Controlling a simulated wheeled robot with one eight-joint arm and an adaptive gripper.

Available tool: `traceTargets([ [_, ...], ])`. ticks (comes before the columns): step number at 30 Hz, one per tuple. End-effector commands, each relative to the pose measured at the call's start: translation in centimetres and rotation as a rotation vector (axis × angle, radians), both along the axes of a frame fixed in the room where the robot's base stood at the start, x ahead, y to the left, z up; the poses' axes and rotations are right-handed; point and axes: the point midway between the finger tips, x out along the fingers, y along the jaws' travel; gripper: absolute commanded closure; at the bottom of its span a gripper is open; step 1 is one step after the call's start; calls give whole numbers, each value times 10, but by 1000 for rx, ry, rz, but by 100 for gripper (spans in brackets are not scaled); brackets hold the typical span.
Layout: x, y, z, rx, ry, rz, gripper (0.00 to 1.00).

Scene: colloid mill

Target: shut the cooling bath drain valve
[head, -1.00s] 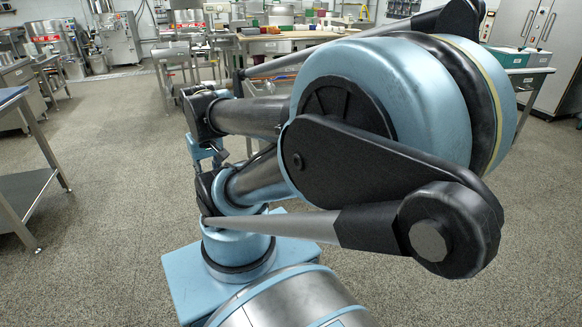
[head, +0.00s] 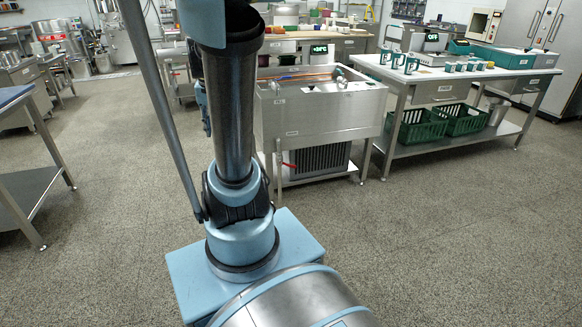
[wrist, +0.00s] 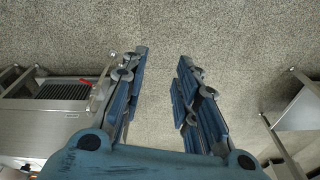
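The cooling bath (head: 305,112) is a stainless steel tank on legs in the middle of the head view, with a grille below it. Its drain valve (head: 287,165) has a red lever at the lower left front, beside a vertical pipe. The lever looks roughly level. In the wrist view the bath (wrist: 40,128) is at the left, with the red valve lever (wrist: 84,82) near its edge. My gripper (wrist: 162,56) is open and empty over bare floor, to the right of the valve and apart from it. The gripper does not show in the head view.
A steel table (head: 437,73) with cups and instruments stands right of the bath, green crates (head: 418,127) on its lower shelf. Another steel table (head: 22,190) is at the left edge. The floor (head: 430,240) in front is clear.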

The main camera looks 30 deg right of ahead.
Motion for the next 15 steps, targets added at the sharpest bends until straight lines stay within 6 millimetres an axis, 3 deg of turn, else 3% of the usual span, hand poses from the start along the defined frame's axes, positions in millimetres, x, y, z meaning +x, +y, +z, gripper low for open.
traceTargets([
  [6,54,-35,8,16,13,-153,72],
  [15,123,-93,2,37,30,-361,72],
])
